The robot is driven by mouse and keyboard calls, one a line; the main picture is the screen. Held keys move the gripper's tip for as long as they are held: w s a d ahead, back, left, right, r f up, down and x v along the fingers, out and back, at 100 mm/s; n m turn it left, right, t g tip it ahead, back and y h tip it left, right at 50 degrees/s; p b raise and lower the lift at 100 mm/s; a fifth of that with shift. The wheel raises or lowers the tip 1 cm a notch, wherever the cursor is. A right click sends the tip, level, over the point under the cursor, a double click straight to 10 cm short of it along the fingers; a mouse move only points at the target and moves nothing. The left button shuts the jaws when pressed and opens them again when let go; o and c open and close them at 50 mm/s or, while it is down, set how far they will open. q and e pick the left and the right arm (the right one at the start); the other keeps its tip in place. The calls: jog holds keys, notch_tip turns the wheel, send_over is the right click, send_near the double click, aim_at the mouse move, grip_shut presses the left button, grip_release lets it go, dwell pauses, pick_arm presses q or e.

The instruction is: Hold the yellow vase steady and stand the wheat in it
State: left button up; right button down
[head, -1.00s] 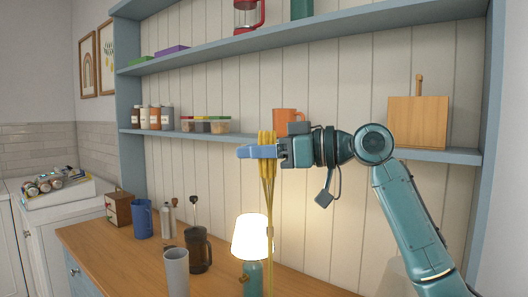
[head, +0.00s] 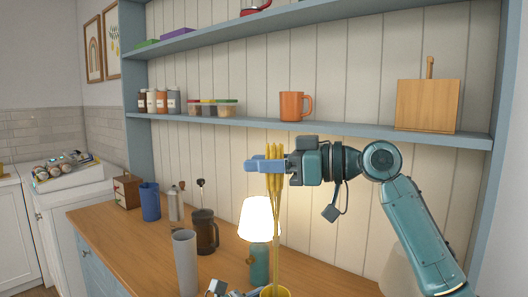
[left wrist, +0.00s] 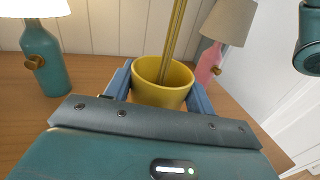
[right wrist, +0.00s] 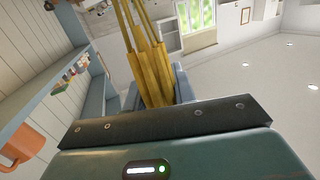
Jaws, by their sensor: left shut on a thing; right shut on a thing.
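The wheat (head: 276,235) is a bundle of yellow stalks hanging upright under my right gripper (head: 266,166), which is shut on it near the heads. In the right wrist view the yellow heads (right wrist: 152,75) sit between the fingers. The yellow vase (head: 275,292) shows only its rim at the bottom of the head view. In the left wrist view the vase (left wrist: 160,93) stands upright between the fingers of my left gripper (left wrist: 160,88), shut on it. There the stalks (left wrist: 175,35) reach down into the vase mouth; their lower ends are not clear.
A lit teal lamp (head: 259,262) stands close to the stalks on the wooden counter (head: 130,235). A grey cup (head: 185,262) and a coffee press (head: 204,235) stand to the left. A pink lamp (left wrist: 209,65) is behind the vase. The shelf holds an orange mug (head: 292,106).

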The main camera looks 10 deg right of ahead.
jog(key=shift+f, duration=2.7)
jog(key=c, duration=1.1)
grip_release()
jog(key=shift+d, duration=0.1)
jog(key=v, duration=1.2)
